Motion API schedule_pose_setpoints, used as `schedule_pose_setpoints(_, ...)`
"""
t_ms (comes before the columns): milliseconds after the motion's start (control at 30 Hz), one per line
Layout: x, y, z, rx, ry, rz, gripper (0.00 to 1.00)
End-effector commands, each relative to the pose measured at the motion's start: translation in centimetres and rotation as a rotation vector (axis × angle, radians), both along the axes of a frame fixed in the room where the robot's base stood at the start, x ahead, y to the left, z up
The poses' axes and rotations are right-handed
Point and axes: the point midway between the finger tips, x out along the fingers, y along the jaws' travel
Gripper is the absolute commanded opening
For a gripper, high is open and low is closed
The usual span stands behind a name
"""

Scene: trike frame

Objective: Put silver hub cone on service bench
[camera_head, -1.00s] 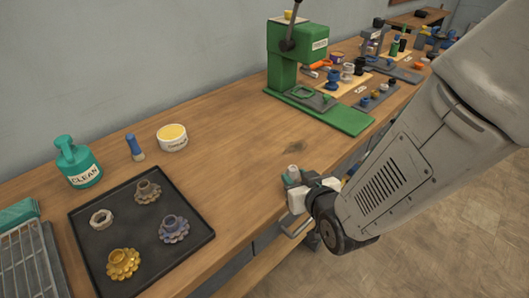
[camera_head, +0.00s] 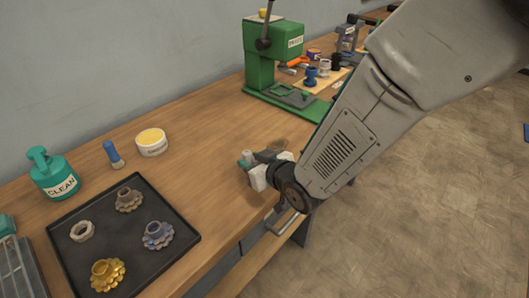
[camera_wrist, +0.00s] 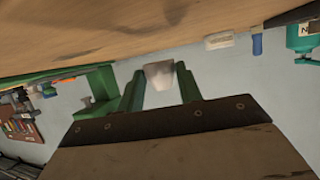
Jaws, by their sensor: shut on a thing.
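The silver hub cone (camera_wrist: 160,72) is a pale grey tapered piece held between the two green fingers of my gripper (camera_wrist: 158,88) in the wrist view. In the head view my gripper (camera_head: 251,164) is over the front part of the wooden service bench (camera_head: 190,175), between the black tray and the green press. Only a small part of the cone (camera_head: 246,155) shows there, beside the fingers. I cannot tell whether the cone touches the bench top.
A black tray (camera_head: 120,254) holds a pale ring, a bronze, a blue and a gold toothed part. Behind it stand a green CLEAN bottle (camera_head: 52,177), a blue-capped brush (camera_head: 113,155) and a yellow-topped tub (camera_head: 152,142). The green press (camera_head: 275,55) stands farther back. Bare wood lies between.

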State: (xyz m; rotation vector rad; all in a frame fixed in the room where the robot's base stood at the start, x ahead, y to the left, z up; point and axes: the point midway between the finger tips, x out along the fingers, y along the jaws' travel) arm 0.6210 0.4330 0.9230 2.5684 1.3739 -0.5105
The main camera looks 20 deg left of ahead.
Motion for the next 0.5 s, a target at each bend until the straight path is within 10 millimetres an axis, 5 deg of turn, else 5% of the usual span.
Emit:
schedule_pose_setpoints(300, 2.8, 0.1, -0.3, 0.0, 0.0, -0.002, 0.1)
schedule_pose_setpoints(500, 2.6, 0.1, -3.5, -0.002, 0.002, 0.0, 0.1)
